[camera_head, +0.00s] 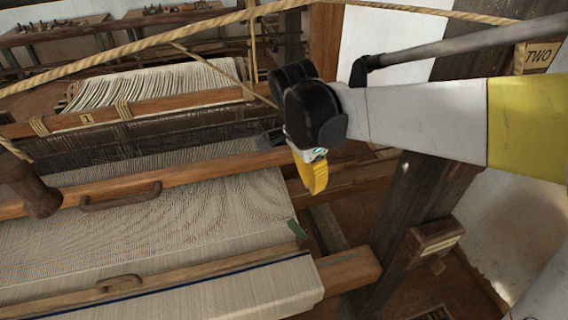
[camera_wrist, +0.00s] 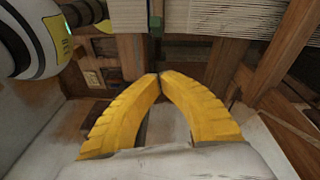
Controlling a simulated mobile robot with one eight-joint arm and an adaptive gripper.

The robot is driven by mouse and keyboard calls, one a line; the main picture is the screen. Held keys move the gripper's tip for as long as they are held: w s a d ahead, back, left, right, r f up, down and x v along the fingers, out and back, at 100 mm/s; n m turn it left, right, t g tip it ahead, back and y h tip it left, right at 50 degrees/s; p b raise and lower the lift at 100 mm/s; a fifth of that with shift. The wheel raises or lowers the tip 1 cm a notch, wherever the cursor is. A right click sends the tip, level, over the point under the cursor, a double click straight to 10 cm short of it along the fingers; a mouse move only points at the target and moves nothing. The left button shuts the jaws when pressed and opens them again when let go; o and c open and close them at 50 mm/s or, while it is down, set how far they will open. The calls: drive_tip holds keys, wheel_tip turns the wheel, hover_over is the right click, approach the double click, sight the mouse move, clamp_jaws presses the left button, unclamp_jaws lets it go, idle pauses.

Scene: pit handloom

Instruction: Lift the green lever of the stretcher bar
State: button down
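The green lever (camera_head: 297,229) is a small flat green piece at the right edge of the pale cloth, near the right end of a wooden bar (camera_head: 200,272) lying across it. That bar appears to be the stretcher bar. In the wrist view a small green piece (camera_wrist: 156,24), apparently the lever, shows beyond the fingertips at the top. My gripper (camera_head: 314,186) has yellow fingers and hangs above and behind the lever, clear of it. In the wrist view the fingertips (camera_wrist: 159,76) meet with nothing visible between them.
A wooden beam with a handle (camera_head: 120,197) crosses the cloth (camera_head: 190,225). A rope (camera_head: 130,48) runs across the top. A dark post (camera_head: 405,215) with a small wooden box (camera_head: 436,236) stands right of the loom.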

sight(298, 230)
drive_tip(key=f, duration=0.3)
drive_tip(key=s+f, duration=0.1)
drive_tip(key=f, duration=0.3)
drive_tip(key=f+b, duration=0.1)
drive_tip(key=f, duration=0.3)
drive_tip(key=shift+s+a, duration=0.2)
drive_tip(key=shift+a, duration=0.1)
drive_tip(key=shift+s+a+f, duration=0.15)
drive_tip(key=shift+a+f, duration=0.05)
drive_tip(key=shift+a, duration=0.1)
drive_tip(key=shift+a, duration=0.1)
